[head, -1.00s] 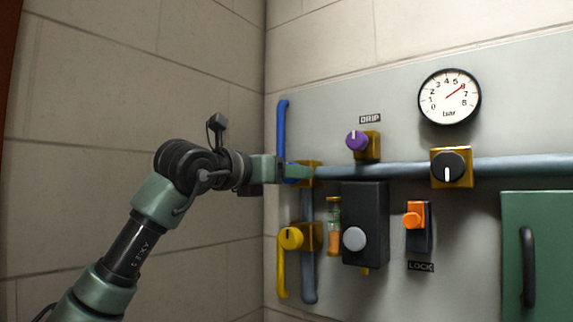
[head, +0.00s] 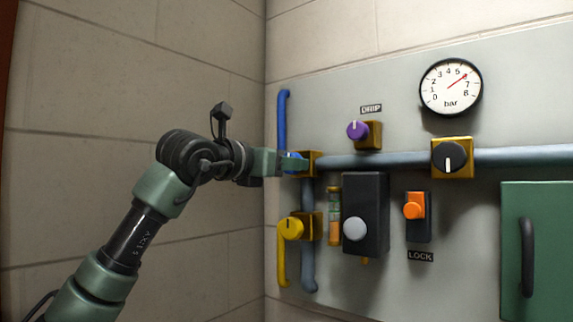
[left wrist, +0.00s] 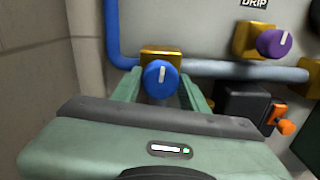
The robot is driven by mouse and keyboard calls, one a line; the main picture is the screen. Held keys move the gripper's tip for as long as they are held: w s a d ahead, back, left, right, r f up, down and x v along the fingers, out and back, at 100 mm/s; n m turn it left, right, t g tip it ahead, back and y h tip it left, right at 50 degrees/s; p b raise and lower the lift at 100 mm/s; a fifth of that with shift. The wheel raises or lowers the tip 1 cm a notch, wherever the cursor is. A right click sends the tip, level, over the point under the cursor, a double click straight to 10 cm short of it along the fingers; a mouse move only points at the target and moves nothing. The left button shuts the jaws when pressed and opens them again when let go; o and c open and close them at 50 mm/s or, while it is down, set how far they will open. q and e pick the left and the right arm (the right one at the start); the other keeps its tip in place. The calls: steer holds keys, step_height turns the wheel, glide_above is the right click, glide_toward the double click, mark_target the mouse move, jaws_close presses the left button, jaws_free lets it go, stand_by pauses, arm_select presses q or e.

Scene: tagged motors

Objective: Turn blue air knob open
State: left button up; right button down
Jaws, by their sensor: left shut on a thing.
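The blue air knob (head: 293,157) sits on a brass block (head: 308,164) at the left end of the horizontal grey pipe. In the left wrist view the blue knob (left wrist: 160,78) faces me, and its white mark points nearly straight up. My left gripper (head: 290,165) is shut on the knob. In the left wrist view the fingers of this gripper (left wrist: 160,88) stand at the knob's left and right sides. In the head view the fingers hide part of the knob. My right gripper is not in view.
A purple knob (head: 357,131) under a DRIP label is to the right. A yellow knob (head: 291,229) is below. A black box (head: 365,215), an orange LOCK switch (head: 414,207), a black knob (head: 450,157) and a pressure gauge (head: 451,88) are farther right. A wall stands close at left.

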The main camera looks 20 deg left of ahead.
arm_select(q)
steer(key=m+p, duration=0.1)
steer(key=m, duration=1.5)
steer(key=shift+m, duration=0.3)
stand_by(0.4)
steer(key=o, duration=1.4)
